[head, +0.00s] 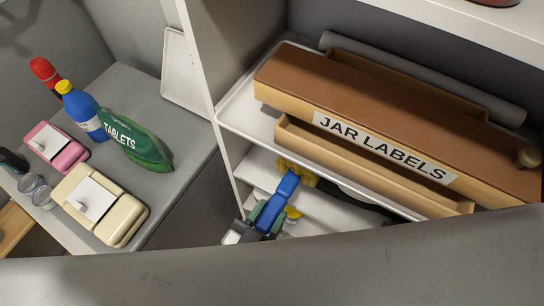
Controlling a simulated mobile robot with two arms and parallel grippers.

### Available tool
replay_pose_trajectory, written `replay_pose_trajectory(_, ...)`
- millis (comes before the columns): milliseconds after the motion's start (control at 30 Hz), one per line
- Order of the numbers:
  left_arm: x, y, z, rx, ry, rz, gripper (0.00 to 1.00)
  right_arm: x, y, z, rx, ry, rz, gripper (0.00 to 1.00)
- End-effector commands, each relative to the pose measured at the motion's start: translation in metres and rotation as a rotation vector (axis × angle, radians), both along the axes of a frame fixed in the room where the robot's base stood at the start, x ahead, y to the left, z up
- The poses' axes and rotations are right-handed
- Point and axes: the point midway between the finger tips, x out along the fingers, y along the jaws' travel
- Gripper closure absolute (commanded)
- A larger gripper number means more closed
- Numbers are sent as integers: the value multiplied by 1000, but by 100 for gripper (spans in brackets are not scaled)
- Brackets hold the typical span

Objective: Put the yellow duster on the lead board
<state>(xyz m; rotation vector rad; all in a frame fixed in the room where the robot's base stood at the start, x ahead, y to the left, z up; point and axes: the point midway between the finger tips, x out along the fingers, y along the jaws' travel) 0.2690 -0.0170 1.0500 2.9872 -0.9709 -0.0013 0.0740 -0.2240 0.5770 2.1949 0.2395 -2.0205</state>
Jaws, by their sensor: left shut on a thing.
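The yellow duster (302,173) shows as a fluffy yellow head at the lower shelves of the white unit, just beyond my left gripper (280,196). The gripper, with blue and green parts, is shut on it; its grip is mostly hidden from this angle. A small yellow patch shows just below the gripper; I cannot tell whether it belongs to the duster. No surface is marked as the lead board. A grey top (185,135) stands at the left, but I cannot tell if it is that board. My right gripper is not in view.
On the grey top are a green tablets bag (140,146), a blue bottle (84,112), a red bottle (46,72), a pink box (56,148) and a cream box (105,207). A jar labels box (390,120) fills the shelf above my gripper. A grey edge (300,270) crosses the foreground.

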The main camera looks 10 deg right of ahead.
Motion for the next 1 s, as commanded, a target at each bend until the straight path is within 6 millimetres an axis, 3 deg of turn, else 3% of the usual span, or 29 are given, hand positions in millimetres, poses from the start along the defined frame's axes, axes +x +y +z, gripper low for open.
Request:
replay_pose_trajectory(167, 23, 10, -19, 3, -8, 0, 100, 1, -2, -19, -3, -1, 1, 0)
replay_pose_trajectory(533, 93, 43, -66, 3, -7, -1, 100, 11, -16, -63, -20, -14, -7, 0)
replay_pose_trajectory(767, 106, 49, -73, -2, -1, 0, 100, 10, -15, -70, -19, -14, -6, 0)
replay_pose_trajectory(1000, 105, 48, -103, 0, -2, 0, 100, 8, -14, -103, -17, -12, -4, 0)
